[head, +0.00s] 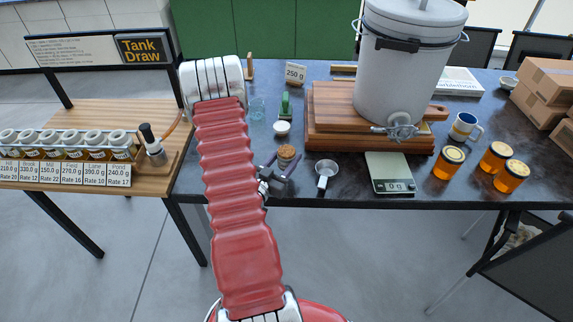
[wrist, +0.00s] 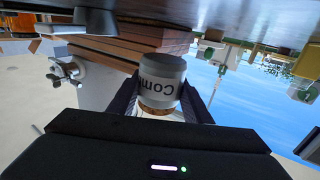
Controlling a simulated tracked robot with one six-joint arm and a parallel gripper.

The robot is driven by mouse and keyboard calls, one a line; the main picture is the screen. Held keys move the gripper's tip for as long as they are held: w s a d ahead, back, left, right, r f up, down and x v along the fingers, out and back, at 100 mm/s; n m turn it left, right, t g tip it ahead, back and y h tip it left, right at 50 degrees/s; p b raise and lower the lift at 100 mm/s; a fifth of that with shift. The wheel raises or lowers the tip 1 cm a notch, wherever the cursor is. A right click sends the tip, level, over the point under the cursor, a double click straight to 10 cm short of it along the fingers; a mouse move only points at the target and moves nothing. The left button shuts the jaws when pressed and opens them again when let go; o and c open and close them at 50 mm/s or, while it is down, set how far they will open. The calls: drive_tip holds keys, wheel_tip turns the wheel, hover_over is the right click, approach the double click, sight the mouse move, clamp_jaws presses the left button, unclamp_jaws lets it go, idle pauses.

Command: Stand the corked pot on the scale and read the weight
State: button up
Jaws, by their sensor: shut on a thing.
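The corked pot (head: 286,164) is a small pot with a cork lid, near the table's front edge in the head view. In the wrist view, which looks upside down, the pot (wrist: 161,75) is grey with a pale label reading "Com…", and its cork points down in the picture. My gripper (head: 284,174) is shut on the pot, with a dark finger on each side. I cannot tell whether its base is clear of the table. The scale (head: 391,184) stands to the right, its plate bare and its display seeming to read 0 g.
A metal cup (head: 326,169) with a handle stands between pot and scale. A white settling tank (head: 402,75) with a tap sits on a wooden board (head: 323,131) behind. Honey jars (head: 447,162) stand right of the scale.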

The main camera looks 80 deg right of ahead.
sight(286, 151)
drive_tip(key=shift+r, duration=2.65)
drive_tip(key=w+a+r+n+t+y, duration=0.1)
drive_tip(key=w+a+n+t, duration=0.4)
drive_tip(key=w, duration=0.7)
drive_tip(key=w+a+r+n+t+y, duration=0.1)
drive_tip(key=w+a+r+n+t, duration=0.1)
drive_tip(key=w+a+t, duration=0.75)
drive_tip(key=w+a+r+n+t+y, duration=0.1)
drive_tip(key=w+a+n+t, duration=0.2)
drive_tip(key=w, duration=1.1)
drive_tip(key=w+a+r+n+t+y, duration=0.1)
drive_tip(key=w+a+n+y, duration=0.2)
drive_tip(key=a, duration=0.9)
drive_tip(key=w+a+r+n+t+y, duration=0.2)
drive_tip(key=w+a+n+y, duration=0.2)
drive_tip(key=a, duration=0.8)
drive_tip(key=w+a+r+n+t+y, duration=0.1)
drive_tip(key=w+a+n+y, duration=0.3)
drive_tip(key=a, duration=0.9)
drive_tip(key=w+t+y, duration=0.1)
drive_tip(key=w+y, duration=0.2)
drive_tip(key=shift+r, duration=0.3)
drive_tip(key=shift+s+t, duration=0.1)
drive_tip(key=shift+t, duration=0.15)
